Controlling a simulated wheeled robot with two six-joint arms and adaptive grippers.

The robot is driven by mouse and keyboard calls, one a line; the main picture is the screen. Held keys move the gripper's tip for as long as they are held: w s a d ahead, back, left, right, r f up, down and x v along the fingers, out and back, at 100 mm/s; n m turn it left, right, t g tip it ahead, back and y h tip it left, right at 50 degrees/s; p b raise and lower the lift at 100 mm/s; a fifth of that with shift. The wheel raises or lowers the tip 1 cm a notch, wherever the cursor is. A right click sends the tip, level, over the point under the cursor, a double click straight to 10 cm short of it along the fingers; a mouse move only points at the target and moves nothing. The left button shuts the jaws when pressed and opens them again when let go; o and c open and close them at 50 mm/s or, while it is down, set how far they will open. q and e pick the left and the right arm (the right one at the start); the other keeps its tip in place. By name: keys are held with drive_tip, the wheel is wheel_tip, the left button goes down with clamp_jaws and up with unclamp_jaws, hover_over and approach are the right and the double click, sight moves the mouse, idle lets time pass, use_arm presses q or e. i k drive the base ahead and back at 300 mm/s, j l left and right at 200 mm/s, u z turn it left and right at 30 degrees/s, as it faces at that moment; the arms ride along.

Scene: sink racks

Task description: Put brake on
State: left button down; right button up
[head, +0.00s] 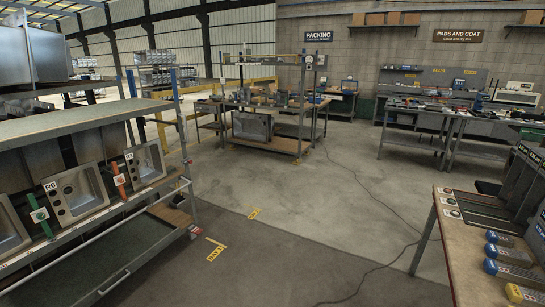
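A sink rack (90,122) fills the left side, holding several steel sinks (77,193) upright on its middle shelf. A small red and white part (196,231) sits low at the rack's near-right corner, by the floor. It may be a brake pedal, but it is too small to tell its form or position. No wheel or other brake part shows clearly. Neither of my grippers is in the head view.
A workbench (462,262) with blue-ended tools stands at the right. A packing bench (268,140) stands farther back. The floor between is mostly open, with yellow floor labels (215,252) beside the rack and a dark cable (385,264) across it.

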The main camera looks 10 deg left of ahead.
sight(196, 230)
drive_tip(key=i+j+u, duration=0.1)
drive_tip(key=i+u, duration=0.7)
drive_tip(key=i+l+u, duration=0.1)
drive_tip(key=i+u, duration=0.3)
drive_tip(key=i+j+z, duration=0.3)
drive_tip(key=i, duration=0.25)
drive_tip(key=i+j+z, duration=0.25)
drive_tip(key=i+j, duration=0.2)
drive_tip(key=j, duration=0.15)
drive_tip(key=i+j+z, duration=0.45)
drive_tip(key=j+z, duration=0.15)
drive_tip(key=i+j+z, duration=0.15)
drive_tip(key=j+z, duration=0.2)
drive_tip(key=i+j+z, duration=0.1)
drive_tip(key=j+z, duration=0.2)
